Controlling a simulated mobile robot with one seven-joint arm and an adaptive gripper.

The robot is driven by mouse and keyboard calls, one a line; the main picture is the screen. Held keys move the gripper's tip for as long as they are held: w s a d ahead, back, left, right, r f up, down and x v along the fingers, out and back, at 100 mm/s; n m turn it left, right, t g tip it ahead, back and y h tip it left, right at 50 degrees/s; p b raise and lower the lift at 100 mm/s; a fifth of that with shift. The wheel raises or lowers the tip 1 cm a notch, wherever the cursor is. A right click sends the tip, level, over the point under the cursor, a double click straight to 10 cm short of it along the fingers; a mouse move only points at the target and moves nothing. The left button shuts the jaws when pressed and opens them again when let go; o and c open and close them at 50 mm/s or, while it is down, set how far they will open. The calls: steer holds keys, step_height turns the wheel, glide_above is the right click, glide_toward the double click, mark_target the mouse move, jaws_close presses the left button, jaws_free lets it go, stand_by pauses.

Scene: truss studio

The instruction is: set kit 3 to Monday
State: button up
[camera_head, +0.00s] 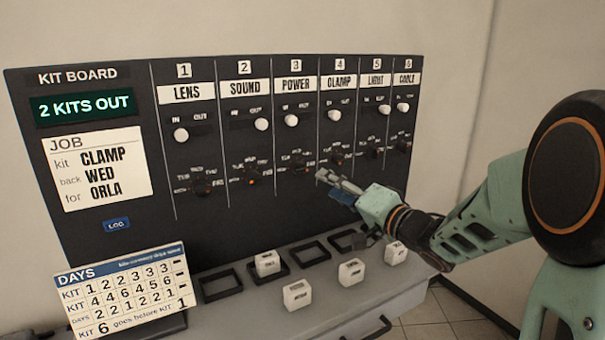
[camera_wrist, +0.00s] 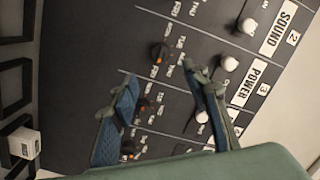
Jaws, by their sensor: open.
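On the black kit board, column 3, labelled POWER (camera_head: 296,84), has a white slider knob (camera_head: 291,120) at its IN side. Below it is a small dark day dial (camera_head: 299,166) with day names around it. I cannot read which day its pointer marks. My gripper (camera_head: 323,176) is open and empty, in front of the board just right of and below the dial. Contact cannot be told.
Neighbouring dials for SOUND (camera_head: 252,174) and CLAMP (camera_head: 336,157) are close on either side. A ledge below holds dark square frames (camera_head: 221,284) and several white blocks (camera_head: 297,294). A DAYS card (camera_head: 122,293) stands at lower left. The job card (camera_head: 97,169) reads CLAMP, WED, ORLA.

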mark_target(304, 171)
steer(key=p+x, duration=0.1)
steer(key=x, duration=1)
steer(key=shift+r, duration=0.1)
jaws_close()
